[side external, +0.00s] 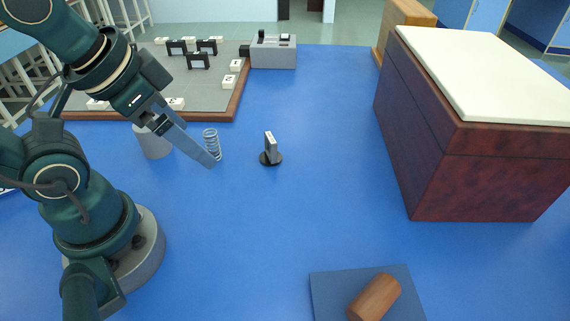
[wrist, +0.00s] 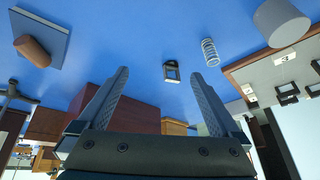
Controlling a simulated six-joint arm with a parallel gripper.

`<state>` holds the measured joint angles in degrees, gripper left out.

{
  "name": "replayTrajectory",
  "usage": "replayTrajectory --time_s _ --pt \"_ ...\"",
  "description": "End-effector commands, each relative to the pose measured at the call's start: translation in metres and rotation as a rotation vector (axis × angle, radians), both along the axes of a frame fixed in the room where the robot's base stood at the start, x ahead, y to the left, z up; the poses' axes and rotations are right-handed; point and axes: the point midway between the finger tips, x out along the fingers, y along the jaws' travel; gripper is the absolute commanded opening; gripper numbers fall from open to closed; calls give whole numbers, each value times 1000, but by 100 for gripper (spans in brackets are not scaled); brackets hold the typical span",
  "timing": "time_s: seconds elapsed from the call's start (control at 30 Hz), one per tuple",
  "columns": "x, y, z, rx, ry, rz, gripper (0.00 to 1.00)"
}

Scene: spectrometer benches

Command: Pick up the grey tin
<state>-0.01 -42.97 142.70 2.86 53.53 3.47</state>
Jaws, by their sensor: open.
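The grey tin (side external: 153,142) is a plain upright cylinder on the blue table. In the side view it stands behind my forearm and gripper, which hide part of it. In the wrist view the tin (wrist: 282,22) is at the top right corner, well away from the space between my fingers. My gripper (side external: 212,163) points down and to the right, above the table and to the right of the tin. In the wrist view my gripper (wrist: 160,76) has its two fingers spread, with nothing between them.
A wire spring (side external: 211,144) stands near my fingertips, with a small stand on a black round base (side external: 270,157) to its right. Behind is a grey board (side external: 215,82) with blocks. A large dark red box (side external: 470,165) stands right. A brown cylinder (side external: 376,296) lies on a blue-grey mat (side external: 328,290).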

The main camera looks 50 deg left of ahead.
Motion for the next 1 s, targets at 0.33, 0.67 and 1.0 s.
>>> replayTrajectory --time_s 0.33,0.67,1.0 --pt "-5 87 -11 478 378 -235 100" --pt "1 178 -15 822 911 -476 100" --pt "15 236 -42 963 1335 -705 100"
